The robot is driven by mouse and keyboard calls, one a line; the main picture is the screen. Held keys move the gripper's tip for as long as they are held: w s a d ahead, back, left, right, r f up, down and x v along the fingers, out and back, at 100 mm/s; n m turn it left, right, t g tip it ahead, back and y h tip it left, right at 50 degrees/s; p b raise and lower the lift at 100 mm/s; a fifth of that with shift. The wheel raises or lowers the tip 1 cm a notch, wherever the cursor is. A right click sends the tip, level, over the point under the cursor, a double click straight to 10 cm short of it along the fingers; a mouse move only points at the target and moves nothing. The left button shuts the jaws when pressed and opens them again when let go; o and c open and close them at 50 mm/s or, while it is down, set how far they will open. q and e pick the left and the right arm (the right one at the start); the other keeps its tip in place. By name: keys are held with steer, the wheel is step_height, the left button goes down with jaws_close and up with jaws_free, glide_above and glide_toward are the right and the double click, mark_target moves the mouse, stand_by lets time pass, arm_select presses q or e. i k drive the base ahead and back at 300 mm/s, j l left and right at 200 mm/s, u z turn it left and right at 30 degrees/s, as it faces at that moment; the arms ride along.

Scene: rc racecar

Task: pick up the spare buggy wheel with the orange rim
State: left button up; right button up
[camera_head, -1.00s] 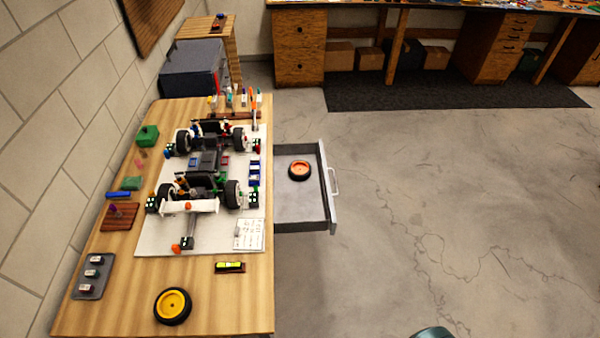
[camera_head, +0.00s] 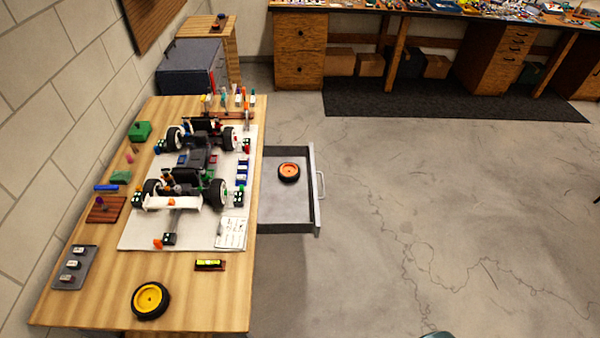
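The spare wheel with the orange rim (camera_head: 289,172) lies flat in an open grey drawer (camera_head: 283,217) on the right side of the wooden workbench. Nothing covers it. A second wheel with a yellow rim (camera_head: 150,300) lies on the bench's near end. Neither gripper can be made out. A small dark rounded piece at the bottom edge, right of centre, may be part of my own body.
A buggy chassis (camera_head: 205,160) stands on a white mat (camera_head: 135,235) on the workbench (camera_head: 90,312). The drawer juts out past the bench edge. The concrete floor (camera_head: 420,200) to the right is clear. A long bench (camera_head: 298,50) stands at the back.

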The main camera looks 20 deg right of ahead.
mark_target(288, 171)
steer(key=l, duration=0.6)
steer(key=i+l, duration=0.15)
steer(key=l, duration=1.1)
steer(key=i+u, duration=0.05)
steer(key=i, duration=0.05)
